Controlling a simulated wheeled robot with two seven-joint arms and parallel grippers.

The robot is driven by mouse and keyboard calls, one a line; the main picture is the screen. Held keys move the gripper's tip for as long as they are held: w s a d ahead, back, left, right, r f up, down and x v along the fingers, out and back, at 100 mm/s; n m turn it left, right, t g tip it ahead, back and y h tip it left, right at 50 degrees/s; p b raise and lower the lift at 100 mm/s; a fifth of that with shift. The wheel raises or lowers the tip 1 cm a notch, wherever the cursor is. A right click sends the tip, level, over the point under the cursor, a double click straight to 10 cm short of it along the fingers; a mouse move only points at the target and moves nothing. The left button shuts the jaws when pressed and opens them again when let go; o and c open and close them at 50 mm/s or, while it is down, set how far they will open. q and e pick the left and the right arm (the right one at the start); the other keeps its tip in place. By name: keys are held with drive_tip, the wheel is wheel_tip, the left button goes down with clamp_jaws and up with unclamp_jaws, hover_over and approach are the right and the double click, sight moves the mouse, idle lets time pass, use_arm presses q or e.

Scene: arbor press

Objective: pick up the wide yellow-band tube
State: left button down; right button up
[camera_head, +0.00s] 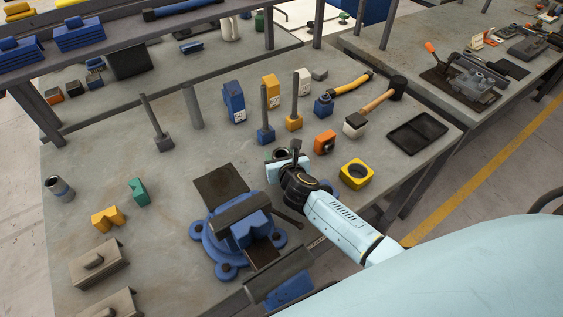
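A short tube with a dark open top (281,153) stands upright on the bench, its lower part hidden behind my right gripper. No yellow band shows on it, so I cannot tell if it is the wide yellow-band tube. Another short grey tube (59,188) with a bluish band stands at the bench's left edge. My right gripper (284,161) is right by the dark-topped tube, on the near side. Its fingers are small and partly hidden, so I cannot tell whether they are open or touch the tube. My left gripper is out of view.
A blue vise (240,235) stands left of my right arm. A yellow block with a round hole (357,175) and an orange block (324,141) are to the right. Posts on bases, hammers and a black tray (417,133) stand behind. The bench's left-middle is mostly clear.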

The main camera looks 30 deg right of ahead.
drive_tip(key=shift+r, duration=0.1)
drive_tip(key=c, duration=0.9)
